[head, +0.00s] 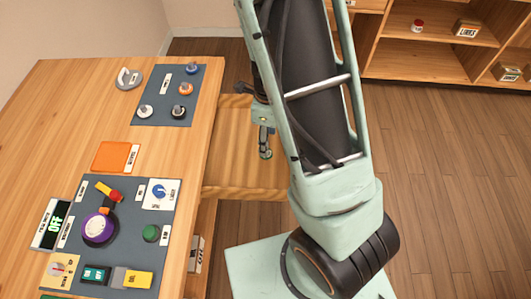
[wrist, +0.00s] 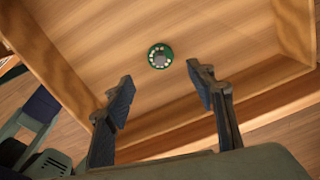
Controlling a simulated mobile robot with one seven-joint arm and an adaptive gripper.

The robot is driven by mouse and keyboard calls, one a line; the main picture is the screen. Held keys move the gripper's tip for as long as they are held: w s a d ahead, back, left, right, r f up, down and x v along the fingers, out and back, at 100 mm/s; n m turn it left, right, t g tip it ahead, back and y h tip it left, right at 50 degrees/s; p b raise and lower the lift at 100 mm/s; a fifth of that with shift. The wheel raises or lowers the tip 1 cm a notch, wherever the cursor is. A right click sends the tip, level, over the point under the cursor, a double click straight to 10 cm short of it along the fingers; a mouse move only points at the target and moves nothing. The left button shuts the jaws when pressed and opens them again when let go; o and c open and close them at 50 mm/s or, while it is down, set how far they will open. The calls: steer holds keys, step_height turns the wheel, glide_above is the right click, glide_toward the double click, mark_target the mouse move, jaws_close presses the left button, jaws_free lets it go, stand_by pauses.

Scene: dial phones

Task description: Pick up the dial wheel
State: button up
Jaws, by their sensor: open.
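A small round green disc with pale spots around a grey centre, which looks like the dial wheel (wrist: 160,56), lies flat on the wooden floor of an open drawer (wrist: 90,40) in the wrist view. My gripper (wrist: 160,78) is open and empty, its two fingers apart below the disc in the picture. The disc lies ahead, roughly centred between the fingers and not touching them. In the head view my gripper (head: 265,148) hangs over the drawer (head: 228,175); I cannot make out the disc there.
The drawer walls rise around the disc. Left of the drawer stands a wooden table (head: 70,110) with a control panel (head: 125,240) carrying a purple dial (head: 99,228), and a smaller knob panel (head: 160,112). A shelf (head: 440,60) stands at the back right. Floor on the right is clear.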

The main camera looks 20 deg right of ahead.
steer(key=f, duration=0.2)
steer(key=f+b, duration=0.1)
steer(key=f, duration=0.1)
steer(key=f+b, duration=0.1)
steer(key=f, duration=0.1)
steer(key=shift+w+a, duration=0.15)
steer(key=shift+w, duration=0.1)
steer(key=shift+c, duration=0.2)
steer(key=c, duration=1)
